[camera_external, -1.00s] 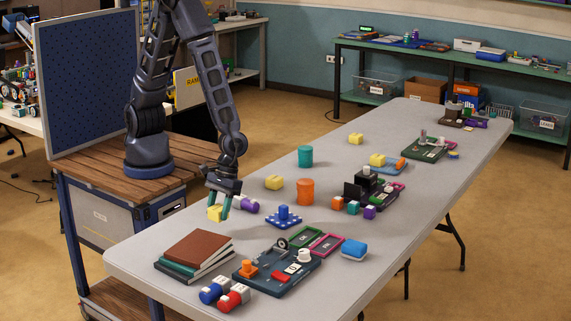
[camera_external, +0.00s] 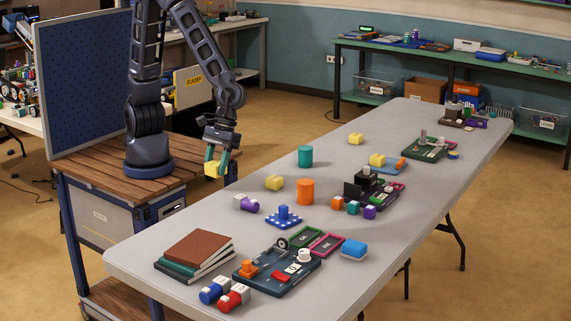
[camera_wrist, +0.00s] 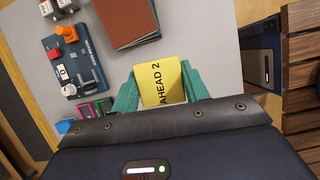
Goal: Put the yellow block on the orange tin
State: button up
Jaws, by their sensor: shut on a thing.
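My gripper (camera_external: 217,163) is shut on a yellow block (camera_external: 211,170) and holds it in the air near the table's left edge. In the wrist view the yellow block (camera_wrist: 160,82) sits between the two green fingers and shows the words "AHEAD 2". The orange tin (camera_external: 305,191) stands upright on the table, to the right of and lower than my gripper, with its top bare. Other yellow blocks lie on the table: one (camera_external: 274,182) left of the tin, one (camera_external: 356,138) farther back, and one (camera_external: 377,159) by a blue-orange piece.
A teal tin (camera_external: 305,156) stands behind the orange tin. A blue spotted stand (camera_external: 283,216) is in front of it, and a white-purple block (camera_external: 246,204) lies to the left. A black device (camera_external: 366,182) is to the right. Books (camera_external: 197,249) and a dark board (camera_external: 277,270) fill the near end.

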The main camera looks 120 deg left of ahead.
jog(key=w+a+r+n+t, duration=0.15)
jog(key=w+a, duration=0.25)
jog(key=a, duration=0.4)
jog(key=w+a+r+n, duration=0.2)
jog(key=w+a+n, duration=0.15)
jog(key=a, duration=0.35)
notch_tip(320, 180, up, 4)
jog(key=n+t+y, duration=0.1)
jog(key=n+t, duration=0.1)
jog(key=n, duration=0.3)
send_over(306, 183)
jog(key=f, duration=1.3)
jog(key=a+f, duration=0.1)
jog(key=f, duration=0.5)
jog(key=shift+s+f, duration=0.2)
jog(key=shift+s, duration=0.2)
jog(key=o, duration=1)
jog(key=shift+f, duration=0.15)
